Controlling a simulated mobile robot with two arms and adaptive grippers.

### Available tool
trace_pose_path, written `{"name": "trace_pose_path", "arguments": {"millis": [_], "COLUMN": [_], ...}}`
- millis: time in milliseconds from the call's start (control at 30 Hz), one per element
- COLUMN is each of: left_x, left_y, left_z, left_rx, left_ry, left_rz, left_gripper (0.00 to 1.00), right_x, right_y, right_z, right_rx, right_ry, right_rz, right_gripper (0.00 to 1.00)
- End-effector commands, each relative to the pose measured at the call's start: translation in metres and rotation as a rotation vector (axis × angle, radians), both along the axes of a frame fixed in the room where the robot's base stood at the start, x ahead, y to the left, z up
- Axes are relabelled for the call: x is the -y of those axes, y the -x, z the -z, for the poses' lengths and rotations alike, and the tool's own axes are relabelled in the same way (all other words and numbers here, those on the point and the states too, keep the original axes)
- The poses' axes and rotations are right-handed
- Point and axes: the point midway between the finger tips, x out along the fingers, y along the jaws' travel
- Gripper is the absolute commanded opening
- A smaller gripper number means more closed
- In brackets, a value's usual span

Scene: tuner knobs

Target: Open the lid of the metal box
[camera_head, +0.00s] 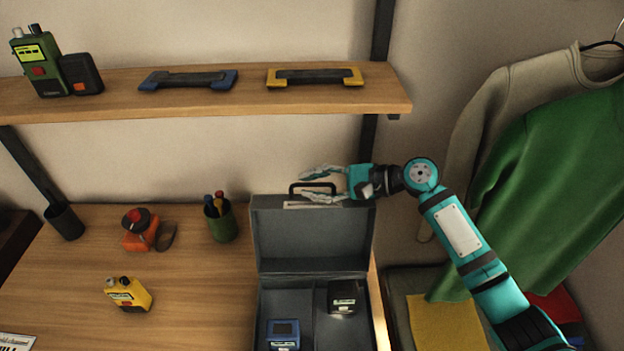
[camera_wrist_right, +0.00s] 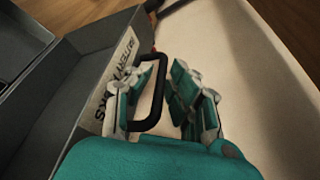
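The grey metal box (camera_head: 263,300) stands on the desk at the lower middle of the head view. Its lid (camera_head: 310,239) is raised and stands upright at the back. A black handle (camera_head: 312,186) sits on the lid's upper edge; it also shows in the right wrist view (camera_wrist_right: 155,92). My right gripper (camera_head: 302,186) is at the handle with its fingers apart, one on each side of it. In the right wrist view the fingers (camera_wrist_right: 158,90) show a gap around the handle. My left gripper is not in view.
The box holds a blue device (camera_head: 283,334) and a black device (camera_head: 343,298). A green pen cup (camera_head: 220,222), an orange item (camera_head: 140,233) and a yellow device (camera_head: 128,294) stand left on the desk. A wooden shelf (camera_head: 200,106) runs above. Clothes hang right.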

Motion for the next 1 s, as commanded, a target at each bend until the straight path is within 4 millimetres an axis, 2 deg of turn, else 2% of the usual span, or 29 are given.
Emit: {"name": "trace_pose_path", "arguments": {"millis": [300, 467, 867, 1000], "left_x": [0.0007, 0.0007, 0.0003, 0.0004], "left_y": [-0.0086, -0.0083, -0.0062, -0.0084], "left_z": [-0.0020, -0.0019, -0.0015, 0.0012], "left_rx": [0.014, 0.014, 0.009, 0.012], "left_ry": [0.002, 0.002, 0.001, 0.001], "left_rz": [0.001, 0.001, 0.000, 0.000], "left_gripper": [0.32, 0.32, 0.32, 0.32], "right_x": [-0.0041, -0.0040, -0.0038, -0.0046], "right_y": [-0.0013, -0.0013, -0.0012, -0.0003], "right_z": [0.0017, 0.0017, 0.0020, -0.0014], "right_rx": [0.001, 0.000, 0.000, 0.058], "right_ry": [0.000, 0.000, 0.000, -0.002], "right_rz": [0.001, 0.001, 0.001, -0.001], "right_gripper": [0.19, 0.00, 0.00, 0.00]}}
